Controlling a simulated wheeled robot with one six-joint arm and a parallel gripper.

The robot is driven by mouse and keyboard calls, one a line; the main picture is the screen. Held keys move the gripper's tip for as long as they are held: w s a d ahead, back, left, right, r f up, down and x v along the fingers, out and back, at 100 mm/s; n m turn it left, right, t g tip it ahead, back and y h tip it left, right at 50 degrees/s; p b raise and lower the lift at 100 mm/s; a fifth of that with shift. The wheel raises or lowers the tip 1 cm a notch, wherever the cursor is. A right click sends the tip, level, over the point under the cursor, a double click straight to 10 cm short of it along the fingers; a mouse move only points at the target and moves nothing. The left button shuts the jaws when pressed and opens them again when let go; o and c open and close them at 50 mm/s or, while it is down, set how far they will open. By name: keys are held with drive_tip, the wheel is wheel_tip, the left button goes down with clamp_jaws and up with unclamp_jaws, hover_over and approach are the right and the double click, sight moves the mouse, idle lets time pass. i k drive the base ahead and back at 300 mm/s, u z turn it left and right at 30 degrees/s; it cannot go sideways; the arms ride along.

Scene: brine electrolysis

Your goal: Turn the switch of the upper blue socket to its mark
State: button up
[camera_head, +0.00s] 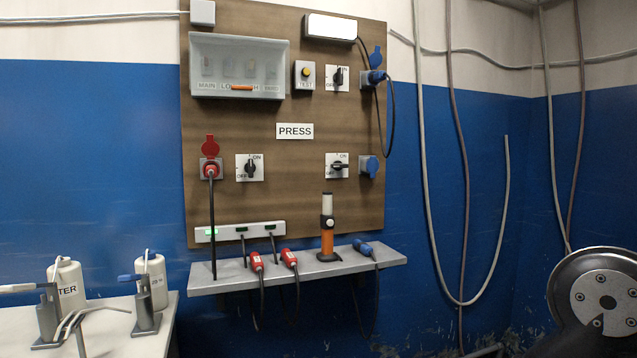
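The upper blue socket (367,80) is at the board's upper right edge. Its blue lid (376,57) stands open, and a blue plug (377,76) with a dark cable sits in it. Its switch (339,77) is to its left: a black rotary knob on a white plate, lettered ON at the upper right and apparently OFF at the lower left. The knob looks about upright; which end points to a mark is too small to tell. My gripper is not in view, and nothing touches the switch.
Below, a lower blue socket (369,167) has its lid shut and its own switch (338,167), knob sideways. A red socket (209,168) holds a red plug. Hoses hang at right.

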sight(337, 77)
drive_tip(key=u, duration=0.25)
drive_tip(key=i, duration=2.05)
drive_tip(key=z, duration=0.2)
